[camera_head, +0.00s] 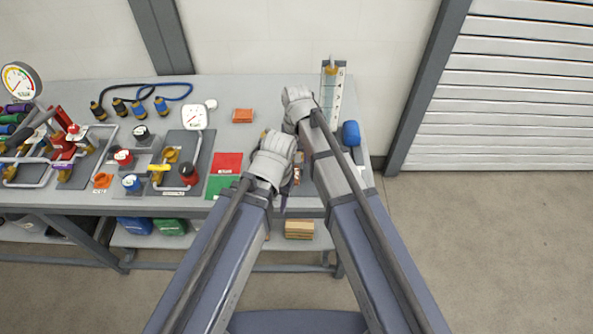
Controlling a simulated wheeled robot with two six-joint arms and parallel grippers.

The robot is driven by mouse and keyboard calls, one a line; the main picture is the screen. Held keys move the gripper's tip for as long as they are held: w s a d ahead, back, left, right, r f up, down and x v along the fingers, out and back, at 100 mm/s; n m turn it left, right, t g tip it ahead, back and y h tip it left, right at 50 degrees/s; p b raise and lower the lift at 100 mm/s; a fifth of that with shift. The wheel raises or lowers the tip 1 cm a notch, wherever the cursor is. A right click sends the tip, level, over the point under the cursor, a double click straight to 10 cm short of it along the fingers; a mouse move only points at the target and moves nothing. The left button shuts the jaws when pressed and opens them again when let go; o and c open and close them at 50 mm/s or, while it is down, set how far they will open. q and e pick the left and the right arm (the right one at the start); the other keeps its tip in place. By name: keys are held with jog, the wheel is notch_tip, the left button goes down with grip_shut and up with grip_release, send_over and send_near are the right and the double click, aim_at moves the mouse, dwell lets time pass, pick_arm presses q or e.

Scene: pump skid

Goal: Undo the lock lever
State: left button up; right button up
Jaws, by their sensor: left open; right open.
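Small valves and levers sit on the bench at the left. A yellow lever (160,168) shows on the middle pipe assembly, and red handles (64,150) show on the far left one. I cannot tell which part is the lock lever. My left gripper (270,142) is over the bench's right half, right of the red and green mats and apart from the valves. My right gripper (293,94) is farther back, beside the upright gauge panel. Both are open; my wrists hide most of their fingers, and I see nothing held.
The grey bench (225,115) has a pressure gauge (195,116), a red mat (227,163), a green mat (220,187) and an orange block (242,115). A clear column (332,90) and a blue cylinder (351,133) stand at the right end. Open floor lies to the right.

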aim_at(297, 174)
jog(key=shift+f+b, duration=3.75)
jog(key=shift+f, duration=0.15)
grip_shut()
